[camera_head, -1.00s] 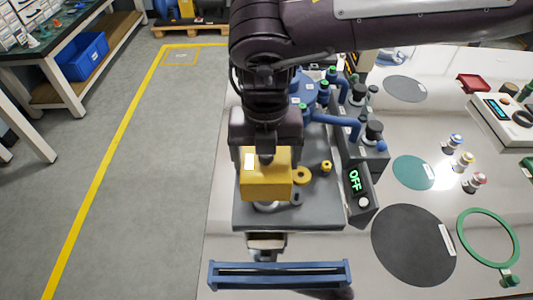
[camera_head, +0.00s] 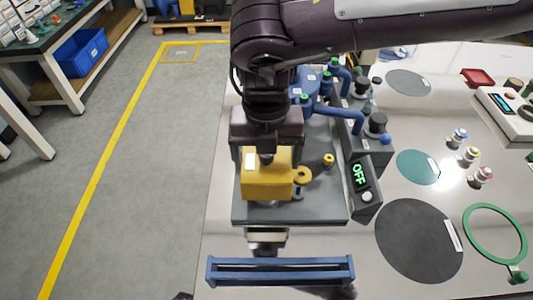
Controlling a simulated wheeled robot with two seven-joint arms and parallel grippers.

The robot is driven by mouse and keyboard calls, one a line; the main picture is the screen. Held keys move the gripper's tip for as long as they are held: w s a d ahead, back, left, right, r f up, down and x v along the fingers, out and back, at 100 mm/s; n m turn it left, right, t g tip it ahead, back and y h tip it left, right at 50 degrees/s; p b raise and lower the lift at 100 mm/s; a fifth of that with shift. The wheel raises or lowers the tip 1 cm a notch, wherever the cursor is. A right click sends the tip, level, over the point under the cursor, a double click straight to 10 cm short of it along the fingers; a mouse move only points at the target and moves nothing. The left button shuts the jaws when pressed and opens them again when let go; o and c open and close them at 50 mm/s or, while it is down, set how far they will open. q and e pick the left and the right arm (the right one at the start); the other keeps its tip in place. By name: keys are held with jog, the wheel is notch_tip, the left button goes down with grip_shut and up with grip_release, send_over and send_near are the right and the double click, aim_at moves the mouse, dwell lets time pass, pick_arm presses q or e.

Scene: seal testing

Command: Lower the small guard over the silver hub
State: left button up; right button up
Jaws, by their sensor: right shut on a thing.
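The small guard (camera_head: 267,184) is a yellow box-like cover at the near left part of the grey machine base. My right gripper (camera_head: 267,153) comes down from above and is shut on the top of the guard. The guard looks roughly level. The silver hub is hidden, with the guard over its place. I cannot tell whether the guard rests fully on the base (camera_head: 310,209). My left gripper is not clearly seen.
A yellow ring piece (camera_head: 302,175) and a small yellow knob (camera_head: 328,160) stand right of the guard. Blue pipework (camera_head: 343,120) stands behind. A blue frame (camera_head: 281,269) lies in front.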

jog(key=shift+f, duration=0.15)
jog(key=shift+f+b, duration=0.65)
jog(key=shift+f, duration=0.35)
jog(key=shift+f, duration=0.15)
jog(key=shift+f+b, duration=0.3)
jog(key=shift+f, duration=0.25)
jog(key=shift+f+b, duration=0.45)
jog(key=shift+f, duration=0.55)
dwell(0.8)
dwell(0.5)
jog(key=o, duration=1)
jog(key=shift+f, duration=0.1)
jog(key=shift+c, duration=0.2)
